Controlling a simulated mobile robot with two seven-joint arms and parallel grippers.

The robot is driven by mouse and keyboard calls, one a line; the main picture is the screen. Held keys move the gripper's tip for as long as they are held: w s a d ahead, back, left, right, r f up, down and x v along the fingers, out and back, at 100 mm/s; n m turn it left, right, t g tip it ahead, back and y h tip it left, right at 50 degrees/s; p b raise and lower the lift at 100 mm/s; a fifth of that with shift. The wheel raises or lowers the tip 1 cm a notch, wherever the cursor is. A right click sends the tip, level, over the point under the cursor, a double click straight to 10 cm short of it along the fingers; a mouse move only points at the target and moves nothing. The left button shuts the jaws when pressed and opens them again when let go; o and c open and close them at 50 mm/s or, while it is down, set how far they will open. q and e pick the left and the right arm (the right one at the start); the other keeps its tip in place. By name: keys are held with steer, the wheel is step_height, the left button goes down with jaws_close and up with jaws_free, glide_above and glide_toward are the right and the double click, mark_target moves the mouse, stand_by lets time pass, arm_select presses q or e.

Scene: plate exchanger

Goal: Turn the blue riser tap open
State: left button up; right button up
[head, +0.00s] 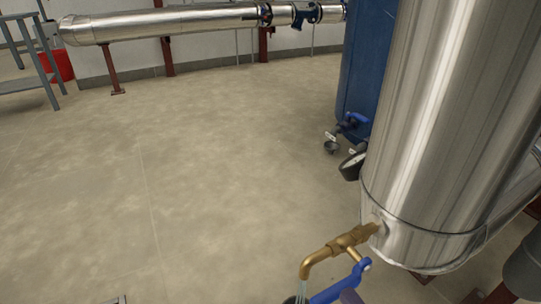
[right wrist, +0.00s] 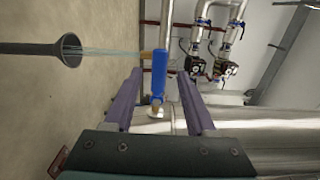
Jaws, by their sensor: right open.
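The brass tap (head: 345,242) sticks out from the silver riser pipe (head: 440,110) at the lower right of the head view. Its blue lever (head: 343,284) lies below the brass body, and a thin stream of water (head: 302,290) leaves the spout. In the right wrist view the blue lever (right wrist: 159,72) stands between the two purple fingers of my right gripper (right wrist: 160,84), with a visible gap on each side. The gripper is open. Only a purple bit of it shows at the bottom edge of the head view. My left gripper is out of view.
A dark funnel-shaped drain (right wrist: 68,47) catches the water in the right wrist view. The floor (head: 180,180) to the left is clear.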

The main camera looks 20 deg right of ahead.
steer(key=s, duration=0.5)
steer(key=shift+s+d, duration=0.2)
steer(key=shift+s, duration=0.15)
